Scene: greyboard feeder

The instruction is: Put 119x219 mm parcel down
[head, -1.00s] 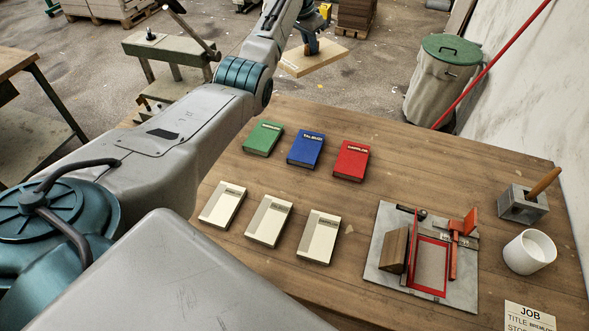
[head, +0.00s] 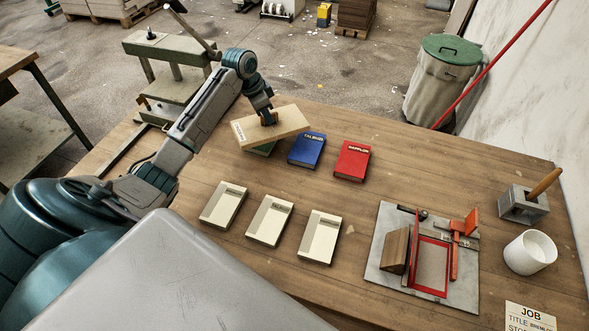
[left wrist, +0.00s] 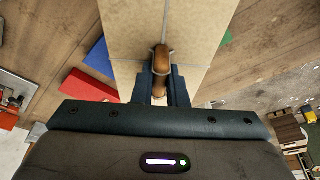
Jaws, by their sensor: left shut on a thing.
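The parcel (head: 272,128) is a flat tan box with a pale label at its left end. My left gripper (head: 268,119) is shut on it, near the middle of its top, and holds it over the green book (head: 263,149), which is mostly hidden. I cannot tell whether the parcel touches the book. In the left wrist view the parcel (left wrist: 120,30) spans the top middle, with a brown piece between the fingers (left wrist: 160,85). My right gripper is not in view.
Beside the green book lie a blue book (head: 306,150) and a red book (head: 351,161). Several cream boxes (head: 270,221) lie in front. A grey plate with a red frame (head: 374,275), a white cup (head: 529,252) and a metal block (head: 522,205) stand at right. Bare table lies between the rows.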

